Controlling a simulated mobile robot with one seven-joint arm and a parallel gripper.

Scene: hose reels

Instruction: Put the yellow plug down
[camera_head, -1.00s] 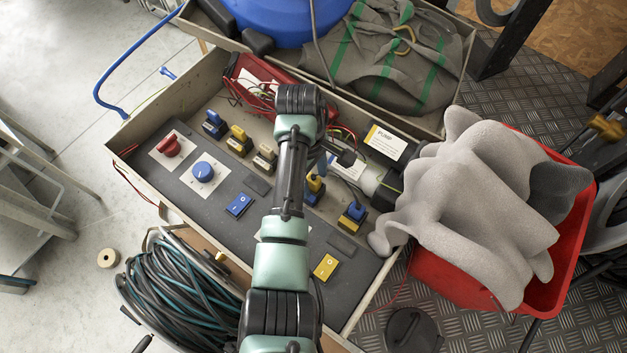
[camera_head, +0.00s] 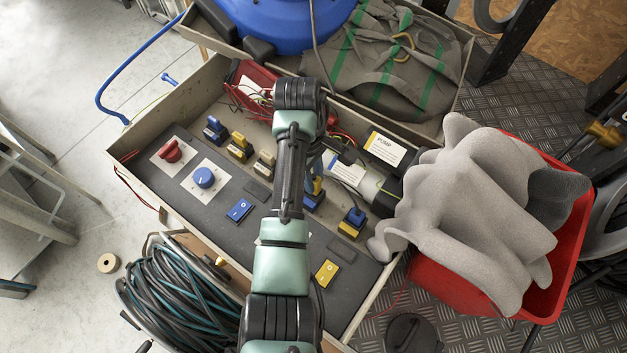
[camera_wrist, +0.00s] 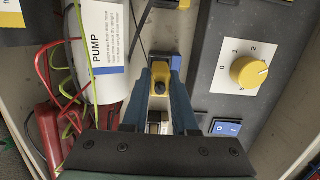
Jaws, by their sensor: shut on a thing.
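The yellow plug (camera_wrist: 160,78) is between the two blue fingers of my gripper (camera_wrist: 160,88) in the wrist view, and the gripper is shut on it. A blue socket block (camera_wrist: 176,64) shows just behind the plug. My arm hides most of the gripper there.
A blue plug in a yellow block (camera_head: 353,222) stands to the right. The white pump (camera_wrist: 101,40) with red and green wires is close beside the gripper. A yellow dial (camera_wrist: 249,72) and blue switch (camera_wrist: 226,128) lie opposite. A grey cloth (camera_head: 475,210) covers a red bin (camera_head: 580,245).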

